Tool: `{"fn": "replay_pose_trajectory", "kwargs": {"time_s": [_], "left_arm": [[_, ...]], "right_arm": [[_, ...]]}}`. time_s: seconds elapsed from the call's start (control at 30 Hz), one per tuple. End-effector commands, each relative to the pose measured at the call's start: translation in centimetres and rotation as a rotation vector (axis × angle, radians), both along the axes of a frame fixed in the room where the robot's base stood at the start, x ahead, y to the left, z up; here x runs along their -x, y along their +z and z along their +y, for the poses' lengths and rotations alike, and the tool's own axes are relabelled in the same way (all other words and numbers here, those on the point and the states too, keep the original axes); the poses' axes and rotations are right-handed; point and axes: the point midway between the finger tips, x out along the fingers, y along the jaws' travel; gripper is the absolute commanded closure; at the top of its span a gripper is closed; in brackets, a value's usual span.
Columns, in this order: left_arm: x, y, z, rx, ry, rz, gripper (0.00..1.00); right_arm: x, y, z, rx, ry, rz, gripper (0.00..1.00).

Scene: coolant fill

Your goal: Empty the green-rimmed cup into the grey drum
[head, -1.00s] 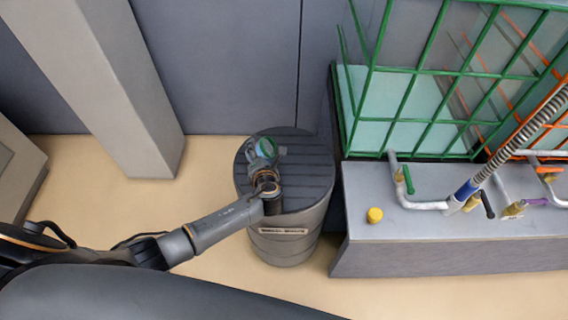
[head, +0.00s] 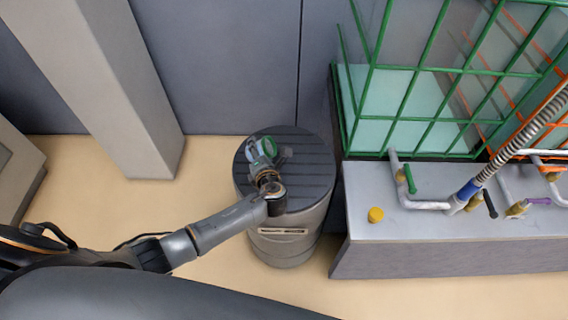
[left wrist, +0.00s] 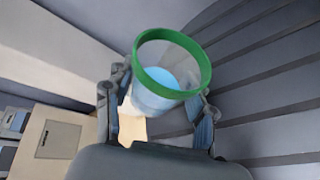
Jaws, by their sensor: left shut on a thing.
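The green-rimmed cup (left wrist: 160,100) is clear, with pale blue liquid inside in the left wrist view. My left gripper (left wrist: 163,118) is shut on it, a finger on each side. In the head view the cup (head: 267,146) is small, over the slatted top of the grey drum (head: 310,185), and my left gripper (head: 262,160) partly covers it. The cup looks tilted there. I see no stream leaving it. The drum's slatted top (left wrist: 280,90) fills the right of the left wrist view. My right gripper does not show.
A grey bench (head: 440,230) stands right of the drum, with a yellow cap (head: 375,215), pipes and valves on it. Green-caged (head: 420,70) and orange-caged tanks stand behind. A beige pillar (head: 110,90) is at the left. Floor is clear in front of the drum.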

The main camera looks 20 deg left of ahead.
Motion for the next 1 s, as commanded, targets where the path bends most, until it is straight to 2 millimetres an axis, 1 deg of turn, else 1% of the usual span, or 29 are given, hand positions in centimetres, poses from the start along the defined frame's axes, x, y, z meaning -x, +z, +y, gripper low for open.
{"fn": "replay_pose_trajectory", "kwargs": {"time_s": [0.47,1.0], "left_arm": [[-0.1,-0.4,-0.1,-0.062,0.000,0.016,0.79],[-0.1,-0.2,-0.1,-0.119,0.000,0.032,0.79]], "right_arm": [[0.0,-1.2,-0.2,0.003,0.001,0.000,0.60],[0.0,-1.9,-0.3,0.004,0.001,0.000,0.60]]}}
